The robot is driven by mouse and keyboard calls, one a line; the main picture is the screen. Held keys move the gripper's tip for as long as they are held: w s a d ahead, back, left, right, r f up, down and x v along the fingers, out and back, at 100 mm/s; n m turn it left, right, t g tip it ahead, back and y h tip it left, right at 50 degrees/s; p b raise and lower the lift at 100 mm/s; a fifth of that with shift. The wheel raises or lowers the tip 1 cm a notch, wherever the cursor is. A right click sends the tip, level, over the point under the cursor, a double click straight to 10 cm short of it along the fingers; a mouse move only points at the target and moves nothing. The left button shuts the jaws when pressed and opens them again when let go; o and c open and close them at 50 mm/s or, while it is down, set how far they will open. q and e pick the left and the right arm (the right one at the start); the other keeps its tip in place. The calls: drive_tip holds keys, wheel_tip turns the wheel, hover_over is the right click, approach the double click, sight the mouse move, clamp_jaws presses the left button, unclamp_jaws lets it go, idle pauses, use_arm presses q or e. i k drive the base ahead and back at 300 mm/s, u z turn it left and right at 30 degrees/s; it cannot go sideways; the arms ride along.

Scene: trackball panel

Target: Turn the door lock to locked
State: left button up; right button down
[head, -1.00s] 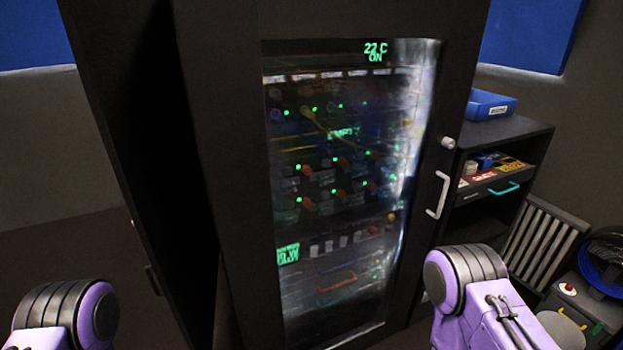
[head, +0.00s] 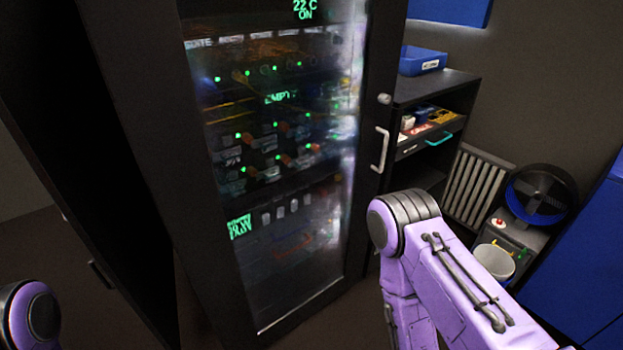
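The door lock (head: 384,98) is a small pale round knob on the right frame of the dark cabinet door, above the white door handle (head: 381,150). I cannot tell from here which way the lock is turned. The glass cabinet door (head: 160,130) appears closed, with lit green displays and small green lights behind the glass. My purple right arm shows below and to the right of the handle, apart from the lock. Only a small part of my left arm shows at the lower left. Neither gripper is in view.
A dark shelf unit (head: 447,84) with a blue bin (head: 423,61) on top stands right of the cabinet. A ribbed radiator (head: 474,187), a round black and blue fan (head: 541,194) and a white bucket (head: 494,262) are farther right. A blue panel (head: 590,270) fills the right edge.

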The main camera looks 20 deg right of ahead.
sight(384, 99)
drive_tip(key=z, duration=0.05)
drive_tip(key=i, duration=0.35)
drive_tip(key=z, duration=0.65)
